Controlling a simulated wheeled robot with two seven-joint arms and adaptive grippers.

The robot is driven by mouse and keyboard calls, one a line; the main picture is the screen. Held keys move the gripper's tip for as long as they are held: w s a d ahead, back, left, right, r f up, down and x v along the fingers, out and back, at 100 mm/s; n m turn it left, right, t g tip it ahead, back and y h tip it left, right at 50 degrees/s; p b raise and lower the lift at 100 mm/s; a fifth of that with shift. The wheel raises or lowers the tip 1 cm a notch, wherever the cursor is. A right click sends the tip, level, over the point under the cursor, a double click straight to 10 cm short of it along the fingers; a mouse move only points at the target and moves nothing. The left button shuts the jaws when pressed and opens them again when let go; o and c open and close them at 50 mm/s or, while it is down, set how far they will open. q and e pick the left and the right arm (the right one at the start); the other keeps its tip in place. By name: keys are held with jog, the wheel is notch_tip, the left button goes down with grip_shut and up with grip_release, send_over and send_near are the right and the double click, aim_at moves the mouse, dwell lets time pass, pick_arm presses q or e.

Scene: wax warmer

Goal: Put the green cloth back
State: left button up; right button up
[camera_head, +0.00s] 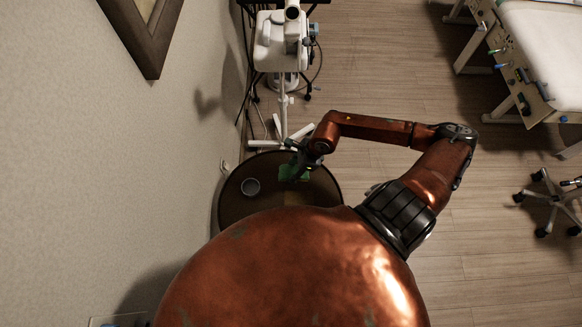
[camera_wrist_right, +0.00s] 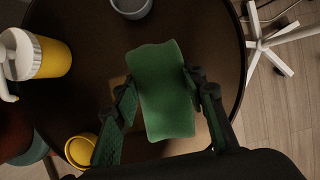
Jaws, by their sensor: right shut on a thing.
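The green cloth (camera_head: 293,173) is over the round dark table (camera_head: 235,207), near its back right part. My right gripper (camera_head: 298,163) reaches over the table from the right and is shut on the cloth. In the right wrist view, the cloth (camera_wrist_right: 165,105) looks like a folded rectangular pad between the two fingers of my right gripper (camera_wrist_right: 162,85). I cannot tell whether the cloth touches the tabletop. My left gripper is not in view.
A grey cup (camera_head: 251,186) stands on the table left of the cloth. The right wrist view also shows a yellow pump bottle (camera_wrist_right: 50,58) and a yellow bowl (camera_wrist_right: 80,152). A white wheeled stand (camera_head: 283,115) is behind the table, and a wall is on the left.

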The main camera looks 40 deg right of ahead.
jog(key=w+d+f, duration=0.1)
jog(key=f, duration=0.1)
jog(key=w+d+f, duration=0.1)
jog(key=w+f, duration=0.1)
jog(key=w+d+f+b, duration=0.1)
jog(key=w+f, duration=0.1)
jog(key=shift+d+f, duration=0.3)
jog(key=shift+d, duration=0.05)
notch_tip(320, 180, down, 3)
jog(key=shift+s, duration=0.1)
jog(key=o, duration=1.4)
jog(key=shift+r, duration=0.15)
jog(key=p+v, duration=0.1)
jog(key=v, duration=1)
jog(key=shift+r, duration=0.4)
